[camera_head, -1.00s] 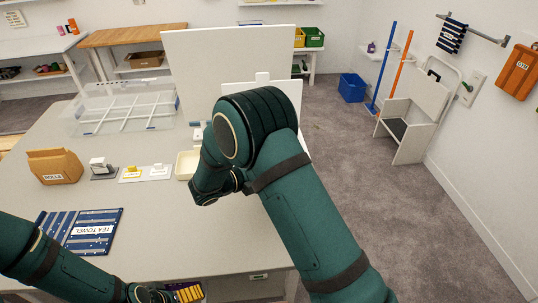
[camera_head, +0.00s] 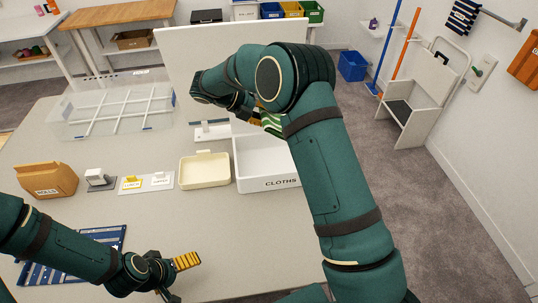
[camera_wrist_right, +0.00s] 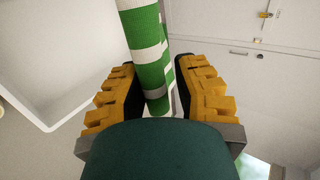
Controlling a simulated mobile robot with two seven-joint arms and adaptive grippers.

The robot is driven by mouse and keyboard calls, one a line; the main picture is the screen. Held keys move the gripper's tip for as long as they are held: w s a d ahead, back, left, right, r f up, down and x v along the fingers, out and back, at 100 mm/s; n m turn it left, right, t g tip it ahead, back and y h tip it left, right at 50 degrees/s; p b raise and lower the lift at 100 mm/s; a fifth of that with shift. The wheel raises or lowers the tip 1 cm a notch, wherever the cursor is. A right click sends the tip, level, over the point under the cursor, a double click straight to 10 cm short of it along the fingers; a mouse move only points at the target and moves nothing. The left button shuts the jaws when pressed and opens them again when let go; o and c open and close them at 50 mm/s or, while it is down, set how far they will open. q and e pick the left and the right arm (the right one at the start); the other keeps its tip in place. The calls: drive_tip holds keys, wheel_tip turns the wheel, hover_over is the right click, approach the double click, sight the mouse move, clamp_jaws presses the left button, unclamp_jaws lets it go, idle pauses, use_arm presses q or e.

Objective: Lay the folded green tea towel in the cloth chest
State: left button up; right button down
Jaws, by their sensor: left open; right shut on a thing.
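The green and white striped tea towel (camera_wrist_right: 148,48) is held between the fingers of my right gripper (camera_wrist_right: 155,85), which is shut on it. In the head view only a small part of the towel (camera_head: 271,122) shows, below my right wrist, which hides much of it. The white cloth chest (camera_head: 262,177), marked CLOTHS, stands open-topped on the table, partly behind my right arm. The towel appears above its far side; the exact height cannot be told. My left gripper (camera_head: 182,264) is open and empty over the front of the table.
A cream tray (camera_head: 205,172) stands just left of the chest. A clear divided box (camera_head: 115,112), a brown ROLLS bag (camera_head: 47,180) and small label stands (camera_head: 147,181) are further left. A white panel (camera_head: 200,65) rises behind.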

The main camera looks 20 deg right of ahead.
use_arm(q)
drive_tip(key=shift+w, duration=0.45)
use_arm(e)
drive_tip(key=shift+w+f, duration=0.15)
drive_tip(key=shift+w, duration=0.3)
use_arm(q)
drive_tip(key=shift+w, duration=0.1)
use_arm(e)
drive_tip(key=shift+w+f, duration=0.1)
drive_tip(key=shift+f, duration=0.25)
use_arm(q)
drive_tip(key=shift+s+f, duration=0.1)
drive_tip(key=shift+s, duration=0.15)
use_arm(e)
drive_tip(key=shift+s+f, duration=0.15)
drive_tip(key=shift+f, duration=4.1)
drive_tip(key=shift+s+f, duration=0.1)
drive_tip(key=shift+f, duration=4.1)
use_arm(q)
drive_tip(key=shift+f, duration=0.1)
drive_tip(key=shift+f+b, duration=0.1)
drive_tip(key=shift+b, duration=0.25)
use_arm(e)
drive_tip(key=shift+f, duration=0.2)
drive_tip(key=c, duration=0.8)
unclamp_jaws()
drive_tip(key=shift+r, duration=0.15)
